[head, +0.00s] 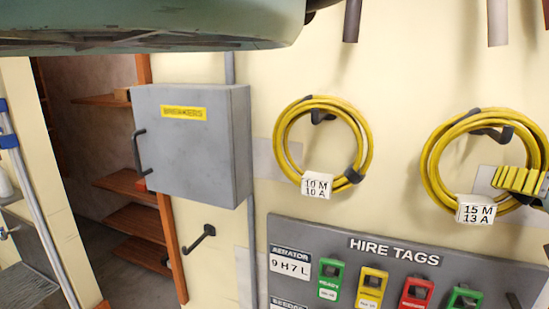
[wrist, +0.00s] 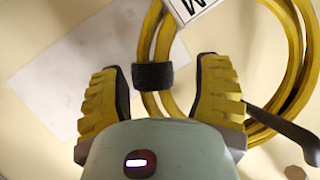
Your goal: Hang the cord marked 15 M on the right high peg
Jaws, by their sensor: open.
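The yellow coiled cord marked 15 M 13 A (head: 432,165) hangs on a dark wall peg (head: 505,133) at the right of the head view. My gripper (head: 520,180) is at the coil's lower right, its yellow ribbed fingers partly cut off by the picture edge. In the wrist view, my gripper (wrist: 158,78) is open, with a finger on each side of the cord strands (wrist: 165,35) and their black strap (wrist: 152,76). Gaps show between fingers and strap. A white label (wrist: 190,8) with an M is partly cut off. Which peg is the right high peg is unclear.
A second yellow cord marked 10 M 10 A (head: 285,135) hangs on a peg to the left. The grey HIRE TAGS board (head: 320,235) is below. A grey breaker box (head: 195,150) and an empty lower peg (head: 199,238) are further left.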

